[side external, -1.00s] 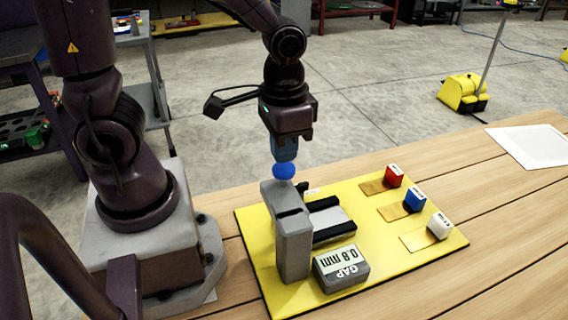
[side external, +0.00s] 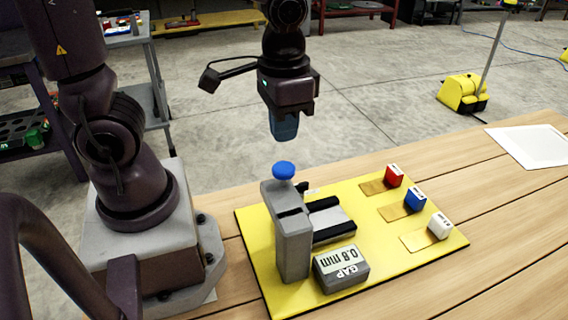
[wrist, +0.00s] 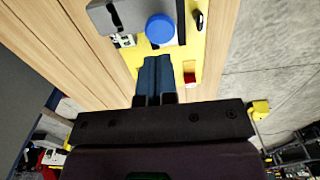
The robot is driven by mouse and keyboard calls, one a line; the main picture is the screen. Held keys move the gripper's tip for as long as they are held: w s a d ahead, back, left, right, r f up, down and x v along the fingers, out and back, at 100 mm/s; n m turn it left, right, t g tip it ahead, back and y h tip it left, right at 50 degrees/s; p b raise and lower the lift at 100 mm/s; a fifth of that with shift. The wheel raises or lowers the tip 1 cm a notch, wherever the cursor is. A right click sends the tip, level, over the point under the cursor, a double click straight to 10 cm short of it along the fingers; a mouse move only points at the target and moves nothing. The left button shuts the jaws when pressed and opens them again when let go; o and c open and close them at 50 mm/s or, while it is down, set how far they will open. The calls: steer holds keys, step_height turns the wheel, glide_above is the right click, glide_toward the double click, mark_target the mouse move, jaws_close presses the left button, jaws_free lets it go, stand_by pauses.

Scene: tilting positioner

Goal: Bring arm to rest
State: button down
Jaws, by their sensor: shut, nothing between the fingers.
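My gripper (side external: 284,126) is shut and empty. It hangs in the air, pointing down, a clear gap above the blue round knob (side external: 283,170) on top of the grey upright block (side external: 291,240). In the wrist view the shut blue fingers (wrist: 155,75) point toward the blue knob (wrist: 160,28), apart from it. The grey block stands on a yellow plate (side external: 375,252) on the wooden table.
Red (side external: 393,176), blue (side external: 415,200) and white (side external: 439,226) tagged blocks stand on the plate's right. A white sheet (side external: 530,146) lies on the table at far right.

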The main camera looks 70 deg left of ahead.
steer(key=shift+s+r, duration=0.2)
steer(key=shift+s, duration=0.05)
steer(key=s+a+r+t, duration=0.2)
steer(key=r+t, duration=0.3)
steer(key=r, duration=0.4)
steer(key=shift+s+a+t, duration=0.25)
steer(key=shift+s+t, duration=0.05)
steer(key=shift+s, duration=0.55)
